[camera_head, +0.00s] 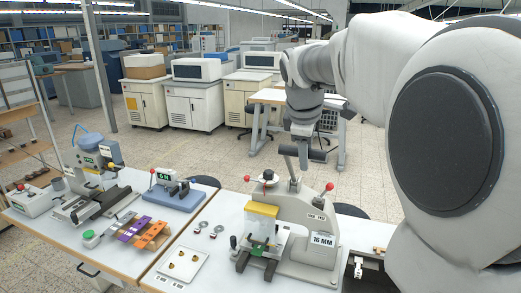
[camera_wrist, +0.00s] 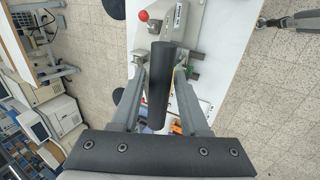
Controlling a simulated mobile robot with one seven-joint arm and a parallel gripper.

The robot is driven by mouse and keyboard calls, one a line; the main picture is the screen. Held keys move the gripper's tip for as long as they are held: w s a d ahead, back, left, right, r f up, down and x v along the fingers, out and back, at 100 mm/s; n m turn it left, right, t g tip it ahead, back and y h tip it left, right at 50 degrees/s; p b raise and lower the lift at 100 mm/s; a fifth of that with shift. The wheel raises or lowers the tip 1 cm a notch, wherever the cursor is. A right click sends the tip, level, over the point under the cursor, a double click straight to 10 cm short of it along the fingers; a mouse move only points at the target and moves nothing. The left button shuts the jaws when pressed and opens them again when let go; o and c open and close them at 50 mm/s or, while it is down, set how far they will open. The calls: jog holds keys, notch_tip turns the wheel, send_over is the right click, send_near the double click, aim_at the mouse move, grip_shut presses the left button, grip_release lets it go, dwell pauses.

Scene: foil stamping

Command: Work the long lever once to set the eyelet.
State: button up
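The eyelet press (camera_head: 312,215) stands on the right table and carries a "16 MM" label. Its grey long lever (camera_head: 291,168) rises from the top and leans up to my gripper (camera_head: 304,150). In the wrist view the lever's black cylindrical grip (camera_wrist: 161,85) lies between the two fingers of my gripper (camera_wrist: 161,70). Narrow gaps show on both sides of the grip, so my gripper looks open around it. The press jaw, with a yellow-topped clear guard (camera_head: 262,212), is at the front left of the press. The eyelet cannot be made out there.
A white tray (camera_head: 184,266) with small brass pieces lies left of the press. Red ball knobs (camera_head: 329,186) stick up on the press. The left table holds another stamping machine (camera_head: 88,175), a digital gauge (camera_head: 168,188) and coloured samples (camera_head: 145,231).

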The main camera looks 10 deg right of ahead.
grip_shut()
jog(key=s+a+f+b, duration=0.2)
jog(key=s+f+b, duration=0.1)
jog(key=f+b, duration=0.6)
jog(key=s+a+f+b, duration=0.2)
jog(key=f+b, duration=0.7)
jog(key=f, duration=0.5)
jog(key=shift+s+a, duration=0.2)
jog(key=shift+s, duration=0.65)
jog(key=shift+f, duration=0.1)
